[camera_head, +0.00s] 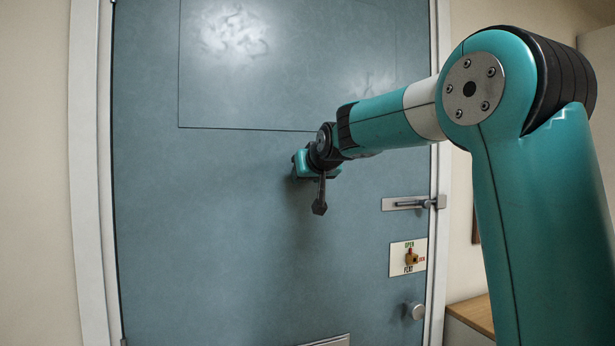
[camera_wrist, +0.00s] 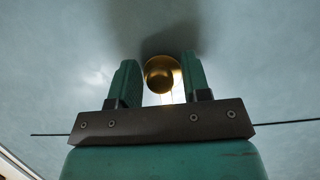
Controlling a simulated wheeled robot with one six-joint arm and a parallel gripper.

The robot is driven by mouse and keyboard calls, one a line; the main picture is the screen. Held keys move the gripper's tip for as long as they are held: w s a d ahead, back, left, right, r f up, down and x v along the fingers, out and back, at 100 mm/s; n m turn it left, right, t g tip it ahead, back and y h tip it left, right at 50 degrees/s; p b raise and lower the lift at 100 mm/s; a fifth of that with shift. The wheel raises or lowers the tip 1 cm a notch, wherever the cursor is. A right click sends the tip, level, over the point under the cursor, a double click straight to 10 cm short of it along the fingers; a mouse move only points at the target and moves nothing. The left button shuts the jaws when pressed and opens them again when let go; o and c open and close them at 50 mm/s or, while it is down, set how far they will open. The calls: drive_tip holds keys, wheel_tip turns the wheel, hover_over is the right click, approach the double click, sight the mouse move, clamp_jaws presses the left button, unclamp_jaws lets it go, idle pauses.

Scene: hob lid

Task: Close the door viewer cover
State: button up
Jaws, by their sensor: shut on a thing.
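The brass door viewer cover (camera_wrist: 159,73) shows in the wrist view as a small round dark-gold piece against the blue-grey door. A brighter gold edge (camera_wrist: 177,78) shows at its right and lower side; I cannot tell how far the cover is swung. My gripper (camera_wrist: 160,82) has its two green fingers on either side of the brass piece and is shut on it. In the head view my gripper (camera_head: 301,164) is at the door's face, below the panel line, and it hides the viewer and cover there.
The blue-grey door (camera_head: 200,230) fills the view inside a white frame (camera_head: 86,170). At its right side are a slide bolt (camera_head: 410,203), a plate with a small brass turn piece (camera_head: 408,258) and a round knob (camera_head: 413,311). A wooden-topped cabinet (camera_head: 472,314) stands at the lower right.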

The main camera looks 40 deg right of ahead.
drive_tip(key=o, duration=0.6)
drive_tip(key=shift+c, duration=0.2)
drive_tip(key=b+v, duration=0.5)
drive_tip(key=v, duration=1.2)
drive_tip(key=shift+s+b, duration=0.2)
drive_tip(key=shift+b, duration=0.2)
drive_tip(key=shift+r, duration=0.15)
